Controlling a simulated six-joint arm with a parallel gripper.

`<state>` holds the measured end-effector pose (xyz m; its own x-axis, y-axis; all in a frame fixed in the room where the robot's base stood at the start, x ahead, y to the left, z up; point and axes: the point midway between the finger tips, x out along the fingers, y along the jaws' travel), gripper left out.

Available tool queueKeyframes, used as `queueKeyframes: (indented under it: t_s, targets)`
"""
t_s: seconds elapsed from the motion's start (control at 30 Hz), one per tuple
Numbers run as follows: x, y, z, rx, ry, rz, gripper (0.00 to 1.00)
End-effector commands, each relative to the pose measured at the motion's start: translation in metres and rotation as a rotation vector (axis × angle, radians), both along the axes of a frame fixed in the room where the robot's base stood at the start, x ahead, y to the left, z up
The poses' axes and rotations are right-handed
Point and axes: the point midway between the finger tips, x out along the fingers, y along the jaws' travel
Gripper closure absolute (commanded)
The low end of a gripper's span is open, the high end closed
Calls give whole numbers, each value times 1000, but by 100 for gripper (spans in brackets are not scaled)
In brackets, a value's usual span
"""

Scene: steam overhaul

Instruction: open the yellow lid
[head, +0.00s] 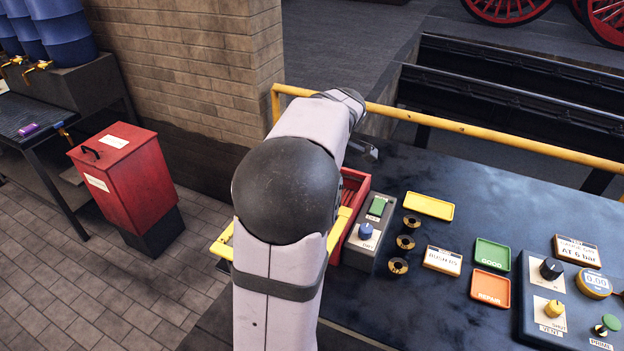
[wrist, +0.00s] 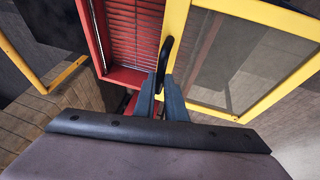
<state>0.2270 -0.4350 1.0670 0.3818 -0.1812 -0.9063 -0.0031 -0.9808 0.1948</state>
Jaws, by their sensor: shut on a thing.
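The yellow lid (wrist: 178,40) is a yellow frame around a greyish see-through pane, seen at the right of the wrist view. It stands beside the red box (wrist: 90,40), whose slatted inside shows uncovered. A black handle (wrist: 164,62) sits at the lid's edge. My gripper (wrist: 165,88) is shut on this handle. In the head view, parts of the lid's yellow frame (head: 341,229) show on both sides of my arm, and the red box (head: 356,183) shows just right of it. My arm hides the gripper and handle there.
A grey unit (head: 372,238) with a green switch and blue knob stands right of the red box. Beyond it are brass rings (head: 405,242), a yellow tray (head: 429,206), and a control panel (head: 570,300). A yellow railing (head: 450,124) runs behind the bench. A red bin (head: 130,180) stands left.

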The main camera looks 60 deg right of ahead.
Motion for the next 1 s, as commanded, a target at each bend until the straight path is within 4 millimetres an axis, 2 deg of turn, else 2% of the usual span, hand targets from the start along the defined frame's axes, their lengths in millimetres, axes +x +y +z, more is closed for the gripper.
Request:
queueKeyframes:
  t_s: [0.4, 0.43, 0.5, 0.83, 1.0]
  targets:
    - [0, 3, 1, 0, 0, 0, 100]
    - [0, 3, 1, 0, 0, 0, 87]
    - [0, 3, 1, -1, 0, 0, 71]
    - [0, 3, 1, -1, 0, 0, 71]
    - [-5, 4, 12, -4, -1, 1, 71]
